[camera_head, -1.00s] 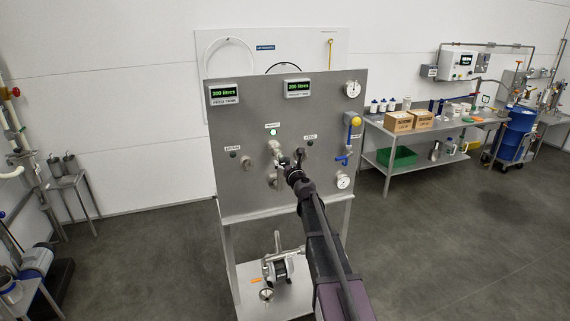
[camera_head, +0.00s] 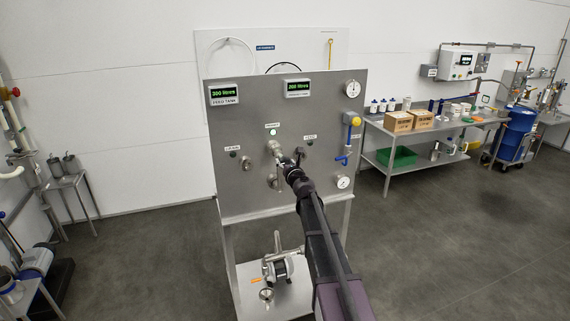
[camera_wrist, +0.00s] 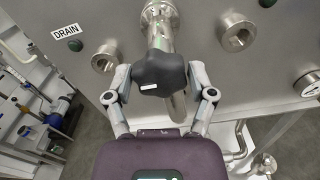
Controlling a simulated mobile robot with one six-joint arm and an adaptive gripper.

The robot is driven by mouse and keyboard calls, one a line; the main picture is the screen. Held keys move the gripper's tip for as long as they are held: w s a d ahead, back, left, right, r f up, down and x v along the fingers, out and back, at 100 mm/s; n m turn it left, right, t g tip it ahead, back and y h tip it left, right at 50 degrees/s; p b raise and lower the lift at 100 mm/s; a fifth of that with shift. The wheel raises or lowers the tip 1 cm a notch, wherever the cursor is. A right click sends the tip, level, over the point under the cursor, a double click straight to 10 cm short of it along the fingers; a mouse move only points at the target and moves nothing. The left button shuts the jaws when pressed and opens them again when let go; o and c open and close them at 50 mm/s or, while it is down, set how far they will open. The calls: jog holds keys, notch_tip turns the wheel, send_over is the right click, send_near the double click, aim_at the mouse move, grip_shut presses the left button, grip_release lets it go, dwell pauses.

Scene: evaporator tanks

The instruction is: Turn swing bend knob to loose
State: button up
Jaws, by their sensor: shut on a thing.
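The swing bend knob (camera_wrist: 160,74) is a black lobed knob with a small white mark, in the middle of the wrist view. The swing bend (camera_wrist: 160,28) is a shiny metal pipe behind it, coming from a fitting at the top. My gripper (camera_wrist: 161,80) is shut on the knob, one finger on each side. In the head view my gripper (camera_head: 290,166) is at the front of the steel panel (camera_head: 240,195), just right of the bend (camera_head: 275,149). My arm and gripper hide most of the knob there.
Open pipe ports flank the knob: one on the left (camera_wrist: 105,60) near the DRAIN label (camera_wrist: 66,31), one on the right (camera_wrist: 236,36). A blue-handled valve (camera_head: 347,140) and a gauge (camera_head: 343,181) are on the panel's right side. A pump (camera_head: 280,268) sits below. Open floor lies right.

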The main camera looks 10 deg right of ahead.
jog(key=shift+n, duration=0.5)
jog(key=n, duration=0.8)
jog(key=shift+a+n, duration=0.1)
jog(key=shift+n, duration=0.3)
jog(key=n, duration=0.4)
jog(key=shift+n, duration=0.3)
jog(key=n, duration=0.4)
jog(key=shift+f, duration=0.1)
jog(key=n, duration=0.7)
jog(key=shift+n, duration=0.3)
jog(key=n, duration=0.6)
jog(key=shift+w, duration=0.1)
